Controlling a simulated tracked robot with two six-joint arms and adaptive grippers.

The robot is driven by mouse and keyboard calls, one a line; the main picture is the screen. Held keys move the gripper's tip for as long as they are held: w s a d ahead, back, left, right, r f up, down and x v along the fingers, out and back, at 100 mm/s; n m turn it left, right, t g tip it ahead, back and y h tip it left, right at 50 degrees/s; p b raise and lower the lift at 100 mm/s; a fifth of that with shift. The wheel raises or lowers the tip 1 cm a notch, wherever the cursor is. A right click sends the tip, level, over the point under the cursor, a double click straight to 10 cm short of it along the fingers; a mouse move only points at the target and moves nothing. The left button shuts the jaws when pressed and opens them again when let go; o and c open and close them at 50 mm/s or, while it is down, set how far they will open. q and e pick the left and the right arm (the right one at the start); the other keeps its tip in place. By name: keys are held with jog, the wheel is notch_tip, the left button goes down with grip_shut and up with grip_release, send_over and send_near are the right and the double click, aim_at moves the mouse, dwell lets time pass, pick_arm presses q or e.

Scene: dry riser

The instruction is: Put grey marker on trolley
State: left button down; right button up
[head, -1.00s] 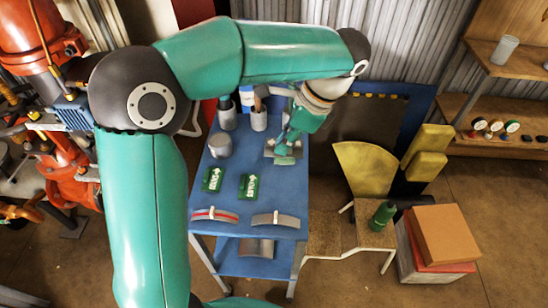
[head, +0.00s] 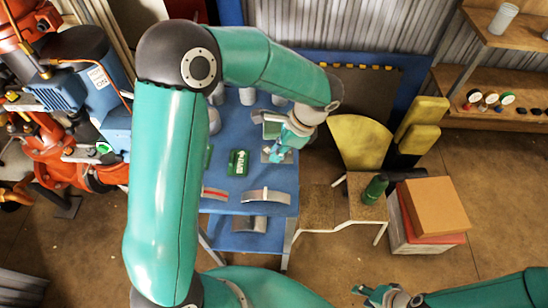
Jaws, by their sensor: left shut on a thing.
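The trolley (head: 228,208) is a blue two-level table left of centre, partly hidden by my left arm. My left gripper (head: 277,157) is over its right rear part, fingers down, shut on a small grey piece (head: 266,154) that looks like the grey marker. The fingers cover much of it, and I cannot tell whether it touches the top. My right gripper (head: 372,294) is low at the bottom edge, far from the trolley; its jaw opening is unclear.
On the trolley are a green sign (head: 238,162), a grey curved piece (head: 266,197), a red-striped one (head: 214,194) and cups at the back. A chair (head: 366,205) with a green bottle (head: 374,190) and stacked boxes (head: 436,210) stand to the right.

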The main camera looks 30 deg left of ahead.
pick_arm(q)
jog(key=shift+f, duration=2.25)
jog(key=c, duration=1.3)
grip_release()
jog(key=shift+o, duration=0.2)
jog(key=shift+r, duration=0.1)
jog(key=v, duration=1.2)
jog(key=shift+w, duration=0.1)
